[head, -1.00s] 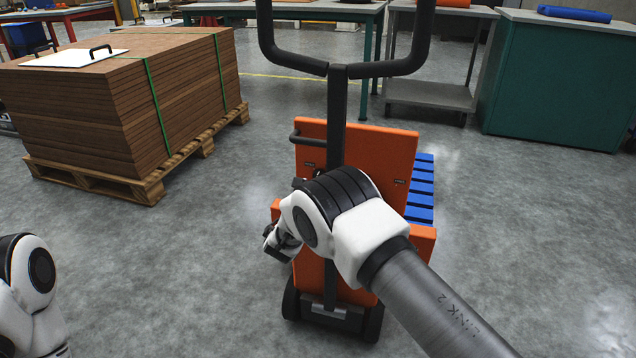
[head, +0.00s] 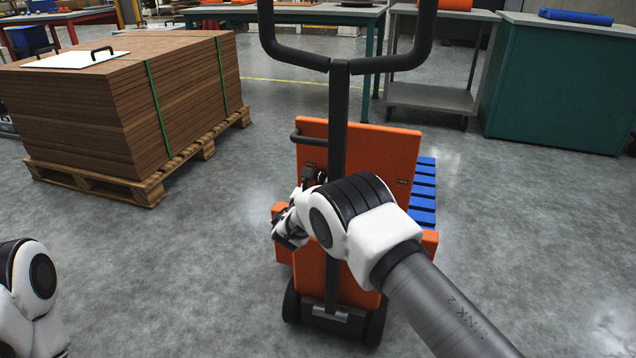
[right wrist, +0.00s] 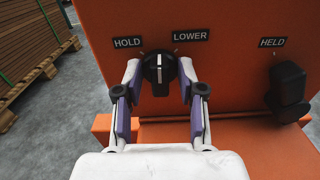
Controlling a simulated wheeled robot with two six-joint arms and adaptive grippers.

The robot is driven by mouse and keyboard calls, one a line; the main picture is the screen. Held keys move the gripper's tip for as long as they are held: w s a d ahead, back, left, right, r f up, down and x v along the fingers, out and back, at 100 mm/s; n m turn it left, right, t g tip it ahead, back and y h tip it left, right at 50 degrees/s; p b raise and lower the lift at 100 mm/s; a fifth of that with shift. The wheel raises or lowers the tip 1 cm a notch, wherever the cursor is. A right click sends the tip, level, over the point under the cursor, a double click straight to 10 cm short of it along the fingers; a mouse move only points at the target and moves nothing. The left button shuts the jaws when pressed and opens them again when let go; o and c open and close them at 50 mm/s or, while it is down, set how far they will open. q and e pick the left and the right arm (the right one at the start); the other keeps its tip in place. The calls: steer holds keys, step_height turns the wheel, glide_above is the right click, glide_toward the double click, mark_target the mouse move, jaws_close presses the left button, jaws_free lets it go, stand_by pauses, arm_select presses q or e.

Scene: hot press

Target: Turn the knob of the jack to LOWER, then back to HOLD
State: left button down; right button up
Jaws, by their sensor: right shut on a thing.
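The orange jack (head: 312,145) stands upright in front of me. Its black knob (right wrist: 159,75) shows in the right wrist view, below the HOLD label (right wrist: 128,42) and LOWER label (right wrist: 190,36). The knob's white line points nearly straight up, between the two labels. My right gripper (right wrist: 159,66) is shut on the knob, one finger on each side. My left gripper is out of view; only part of that arm shows at lower left.
A HELD label (right wrist: 272,42) and a black fitting (right wrist: 288,88) sit right of the knob. The jack's black handle (head: 338,120) rises in the middle. A pallet (head: 150,190) of brown boards stands at left. A teal cabinet (head: 555,85) stands at back right.

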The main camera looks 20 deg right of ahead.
steer(key=m+b, duration=0.2)
steer(key=m, duration=0.1)
steer(key=m+b, duration=0.1)
steer(key=shift+s+f+m, duration=0.1)
steer(key=shift+f+m, duration=0.15)
steer(key=shift+m, duration=0.15)
steer(key=shift+m+b, duration=1.3)
steer(key=shift+m, duration=0.6)
steer(key=shift+r, duration=0.1)
steer(key=o, duration=0.8)
steer(key=shift+c, duration=0.2)
steer(key=shift+d, duration=0.1)
